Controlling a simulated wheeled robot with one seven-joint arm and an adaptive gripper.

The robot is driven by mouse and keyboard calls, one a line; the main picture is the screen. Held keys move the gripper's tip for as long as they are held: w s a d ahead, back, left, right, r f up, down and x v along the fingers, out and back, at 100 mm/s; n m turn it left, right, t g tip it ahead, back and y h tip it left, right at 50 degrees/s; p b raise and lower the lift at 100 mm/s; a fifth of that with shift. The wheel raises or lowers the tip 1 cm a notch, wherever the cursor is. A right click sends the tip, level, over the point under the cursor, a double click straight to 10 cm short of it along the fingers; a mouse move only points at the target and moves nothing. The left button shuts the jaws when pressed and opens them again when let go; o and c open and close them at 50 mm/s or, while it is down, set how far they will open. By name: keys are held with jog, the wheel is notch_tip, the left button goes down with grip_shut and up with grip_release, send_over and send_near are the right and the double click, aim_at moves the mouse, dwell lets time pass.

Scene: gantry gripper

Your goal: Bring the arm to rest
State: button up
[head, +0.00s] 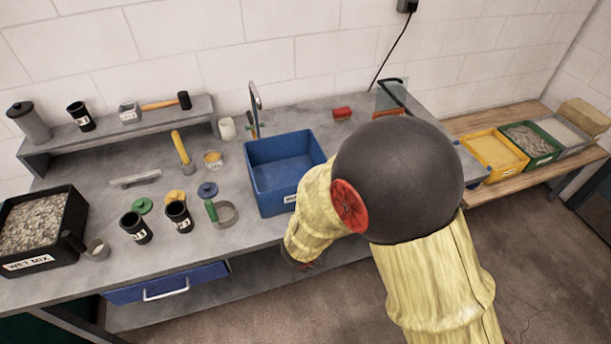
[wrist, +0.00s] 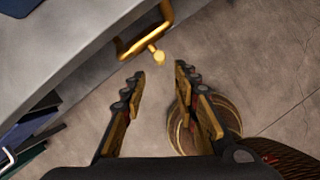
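My arm, in pale yellow sleeves with a dark round elbow, reaches across the right of the head view and bends down towards the bench's front edge. In the wrist view my gripper (wrist: 160,74) is open, with its two dark, brass-padded fingers apart and only floor seen between them. In the head view the arm's end is mostly hidden behind the sleeve, low in front of the blue bin (head: 262,184).
The grey bench (head: 130,270) carries a black wet mix tub (head: 68,192), black cups and small tools. A blue drawer (head: 168,283) sits below. A brass bar (wrist: 133,46) juts from the edge ahead of the fingertips. Yellow and green trays (head: 497,154) stand right. Floor lies open below.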

jog(key=s+d+r+m+g+h, duration=0.1)
jog(key=s+d+r+m, duration=0.4)
jog(key=m, duration=0.5)
jog(key=s+d+r+m+g+h, duration=0.1)
jog(key=s+d+r+m+h, duration=0.1)
jog(key=d+r+m, duration=0.6)
jog(key=s+d+r+m+t+y+b, duration=0.1)
jog(key=s+r+m+y, duration=0.1)
jog(key=s+r+m, duration=0.2)
jog(key=s+d+r+m+t+y, duration=0.1)
jog(key=s+r+m, duration=0.3)
jog(key=r+m, duration=0.6)
notch_tip(320, 180, up, 5)
jog(key=shift+s+d+r+t+y+b, duration=0.2)
jog(key=shift+d+t+y+b, duration=0.15)
jog(key=shift+t+y, duration=0.25)
